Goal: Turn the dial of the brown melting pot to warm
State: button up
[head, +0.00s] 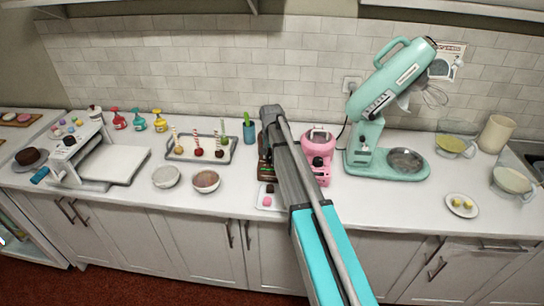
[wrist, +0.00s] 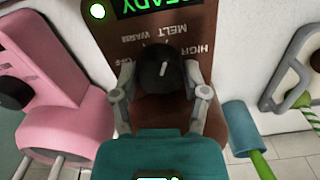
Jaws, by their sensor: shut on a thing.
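The brown melting pot (wrist: 150,30) fills the middle of the wrist view. Its black dial (wrist: 152,70) faces me, with the labels OFF, WARM, MELT and HIGH upside down around it. The white mark on the dial runs nearly up and down in the picture, its upper end leaning toward MELT. My gripper (wrist: 163,92) has one finger on each side of the dial and is shut on it. In the head view, only a strip of the brown pot (head: 264,168) shows at the left of my arm; my gripper and the dial are hidden there.
A pink melting pot (head: 318,150) stands close at the right of the brown one. A mint stand mixer (head: 372,140) is farther right. Small sweets lie in front on a white tray (head: 262,206).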

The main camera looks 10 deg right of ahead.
jog(key=n, duration=0.4)
jog(key=shift+n, duration=0.4)
jog(key=n, duration=0.4)
jog(key=shift+n, duration=0.3)
jog(key=o, duration=1.2)
jog(key=shift+c, duration=0.2)
